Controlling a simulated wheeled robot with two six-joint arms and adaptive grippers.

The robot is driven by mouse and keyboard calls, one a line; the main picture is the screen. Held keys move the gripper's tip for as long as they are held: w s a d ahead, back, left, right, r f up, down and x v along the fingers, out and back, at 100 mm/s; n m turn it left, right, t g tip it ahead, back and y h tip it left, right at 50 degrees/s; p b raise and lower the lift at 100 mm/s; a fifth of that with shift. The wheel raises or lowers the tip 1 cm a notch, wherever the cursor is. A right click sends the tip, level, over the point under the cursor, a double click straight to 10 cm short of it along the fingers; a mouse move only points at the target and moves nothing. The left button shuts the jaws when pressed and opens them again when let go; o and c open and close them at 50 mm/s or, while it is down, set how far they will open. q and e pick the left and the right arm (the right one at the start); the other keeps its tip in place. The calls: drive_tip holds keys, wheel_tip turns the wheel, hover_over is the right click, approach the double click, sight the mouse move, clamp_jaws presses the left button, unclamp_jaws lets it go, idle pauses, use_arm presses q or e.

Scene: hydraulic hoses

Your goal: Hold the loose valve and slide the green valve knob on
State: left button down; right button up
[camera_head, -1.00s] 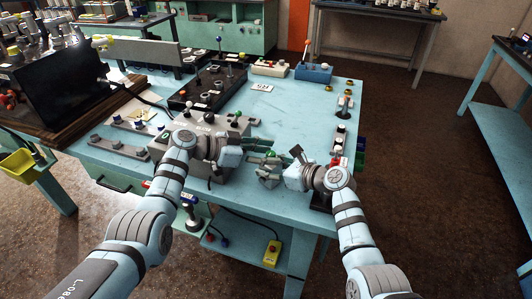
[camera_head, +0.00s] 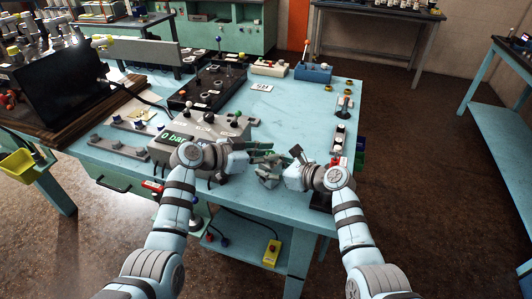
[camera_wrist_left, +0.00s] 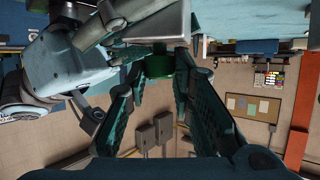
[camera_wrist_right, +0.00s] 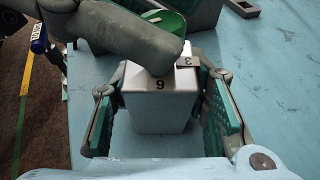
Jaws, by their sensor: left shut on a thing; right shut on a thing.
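The loose valve is a grey block marked 6 and 3 (camera_wrist_right: 160,108), held between the fingers of my right gripper (camera_wrist_right: 163,120) just above or on the blue table. My right gripper also shows in the head view (camera_head: 281,171). The green valve knob (camera_wrist_left: 159,67) is between the fingers of my left gripper (camera_wrist_left: 158,95), right against the valve's face in the left wrist view. Part of the knob also shows in the right wrist view (camera_wrist_right: 168,22), behind a grey finger link. How far the knob sits on the stem is hidden.
A grey console with a green "0 bar" display (camera_head: 180,140) stands just left of my left gripper. The blue table (camera_head: 290,115) is clear behind the grippers.

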use_arm(q)
drive_tip(key=shift+s+d+n+t+y, duration=0.1)
drive_tip(key=shift+n+t+y, duration=0.5)
drive_tip(key=shift+n+t, duration=0.15)
drive_tip(key=shift+s+d+n+t+y, duration=0.1)
drive_tip(key=shift+n+t+y, duration=0.55)
drive_tip(key=shift+n, duration=0.2)
drive_tip(key=c, duration=1.4)
unclamp_jaws()
drive_tip(key=shift+o, duration=0.2)
drive_tip(key=shift+a, duration=0.1)
